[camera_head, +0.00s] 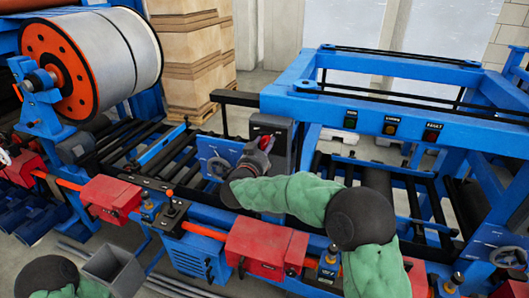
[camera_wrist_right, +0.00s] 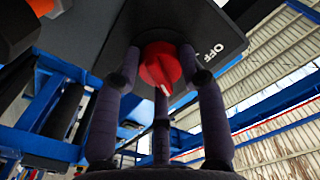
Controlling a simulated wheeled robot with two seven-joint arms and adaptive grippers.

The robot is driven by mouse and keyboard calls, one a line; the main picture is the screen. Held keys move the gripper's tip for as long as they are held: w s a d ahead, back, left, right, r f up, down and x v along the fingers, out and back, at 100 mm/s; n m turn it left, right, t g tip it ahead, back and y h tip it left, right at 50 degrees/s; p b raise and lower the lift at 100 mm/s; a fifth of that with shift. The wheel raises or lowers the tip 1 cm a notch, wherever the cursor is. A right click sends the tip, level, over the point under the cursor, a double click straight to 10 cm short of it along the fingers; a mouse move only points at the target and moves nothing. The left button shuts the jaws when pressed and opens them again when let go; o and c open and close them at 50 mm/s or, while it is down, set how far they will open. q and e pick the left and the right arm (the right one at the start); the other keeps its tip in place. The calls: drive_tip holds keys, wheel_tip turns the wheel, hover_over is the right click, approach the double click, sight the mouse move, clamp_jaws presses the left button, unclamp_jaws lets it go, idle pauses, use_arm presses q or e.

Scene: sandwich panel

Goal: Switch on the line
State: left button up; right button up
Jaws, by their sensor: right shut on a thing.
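A dark grey switch box (camera_head: 283,133) stands on the machine, left of the blue frame. Its red rotary knob (camera_wrist_right: 160,66) sits in the middle of the right wrist view, with a white mark at its lower edge. An OFF label (camera_wrist_right: 216,50) is on the box face to the right of the knob. My right gripper (camera_head: 262,150) is at the box, and its fingers (camera_wrist_right: 160,75) are shut on the red knob. In the head view the gripper and arm hide most of the knob. My left gripper is not in view; only part of that arm shows at the bottom left.
A panel with several labelled buttons, including RESET (camera_head: 432,132), is on the blue frame (camera_head: 300,75) at right. A large sheet roll (camera_head: 115,60) stands at the upper left. Red housings (camera_head: 265,245) line the machine's front.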

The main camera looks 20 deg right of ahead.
drive_tip(key=shift+a+f+m+b, duration=0.15)
drive_tip(key=shift+f+m+b, duration=0.45)
drive_tip(key=shift+m+b, duration=0.6)
drive_tip(key=o, duration=1.1)
drive_tip(key=shift+o, duration=0.2)
drive_tip(key=shift+r, duration=0.25)
drive_tip(key=shift+r, duration=0.15)
drive_tip(key=shift+s+a, duration=0.15)
drive_tip(key=shift+s, duration=0.1)
drive_tip(key=v, duration=1.1)
